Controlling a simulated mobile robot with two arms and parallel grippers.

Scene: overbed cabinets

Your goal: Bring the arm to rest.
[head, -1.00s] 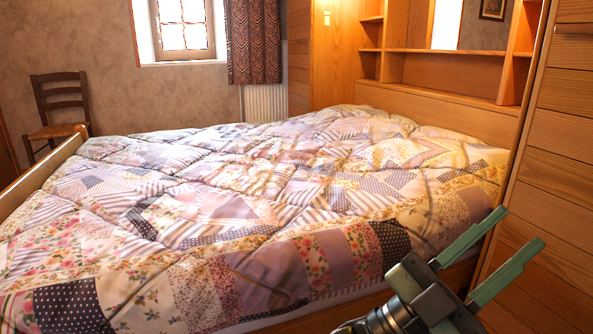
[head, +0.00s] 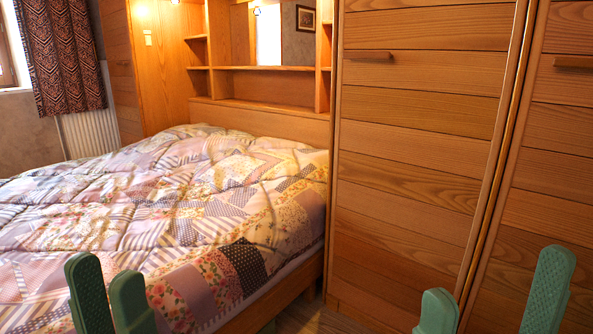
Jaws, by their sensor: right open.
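My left gripper (head: 107,268) shows at the bottom left in the head view, as two green fingers pointing up in front of the bed. Its fingertips stand at different heights and partly overlap from this angle, so its opening is unclear. My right gripper (head: 496,270) is at the bottom right, in front of the wooden cabinet doors. Its two green fingers are wide apart, with nothing between them. The lower parts of both grippers and the arms are out of view.
The bed with a patchwork quilt (head: 180,200) fills the left. A tall wooden cabinet (head: 415,130) stands right of it, with another door (head: 560,130) farther right. Shelves (head: 265,72) sit above the headboard. A strip of floor (head: 310,318) shows beside the bed.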

